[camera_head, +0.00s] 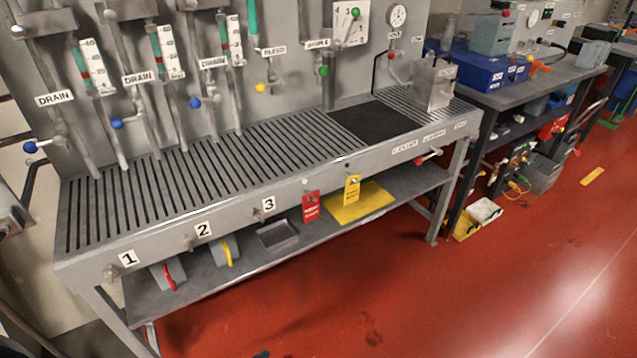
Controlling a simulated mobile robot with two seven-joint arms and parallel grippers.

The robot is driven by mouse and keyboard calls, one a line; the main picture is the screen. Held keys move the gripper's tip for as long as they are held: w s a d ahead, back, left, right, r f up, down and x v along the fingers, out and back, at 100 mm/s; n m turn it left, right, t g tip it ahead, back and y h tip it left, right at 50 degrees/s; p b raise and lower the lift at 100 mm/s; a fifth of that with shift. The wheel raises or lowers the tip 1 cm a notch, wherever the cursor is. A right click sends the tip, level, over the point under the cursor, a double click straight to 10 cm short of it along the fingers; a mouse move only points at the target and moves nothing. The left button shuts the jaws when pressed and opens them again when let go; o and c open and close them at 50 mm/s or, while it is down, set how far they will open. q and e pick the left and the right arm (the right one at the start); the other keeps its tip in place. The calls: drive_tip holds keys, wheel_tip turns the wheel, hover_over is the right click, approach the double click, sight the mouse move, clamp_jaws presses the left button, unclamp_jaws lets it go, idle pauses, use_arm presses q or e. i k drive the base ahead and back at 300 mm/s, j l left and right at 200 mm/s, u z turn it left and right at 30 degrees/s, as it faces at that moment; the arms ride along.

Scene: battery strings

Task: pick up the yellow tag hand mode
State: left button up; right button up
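The yellow tag (352,188) hangs upright from the front rail of the steel bench, right of the middle of the view. Its print is too small to read. A red tag (311,206) hangs just to its left on the same rail. Behind and below the yellow tag, a flat yellow sheet or tray (366,206) lies on the lower shelf. I cannot make out either gripper. A grey part at the left edge and a small dark shape at the bottom edge are too cut off to identify.
The slotted bench top (190,183) carries pipes, gauges and ball-ended valve levers at its back. Labels 1, 2 and 3 mark its front rail. A lower shelf (215,287) holds a small grey tray (278,236). The red floor (400,300) in front is clear.

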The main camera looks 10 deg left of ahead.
sight(352, 192)
drive_tip(key=i+l+u, duration=0.15)
drive_tip(key=u, duration=0.15)
drive_tip(key=l+u, duration=0.3)
drive_tip(key=i+l+u, duration=0.1)
drive_tip(key=l+u, duration=0.25)
drive_tip(key=i+l+u, duration=0.4)
drive_tip(key=l, duration=0.45)
drive_tip(key=i, duration=0.1)
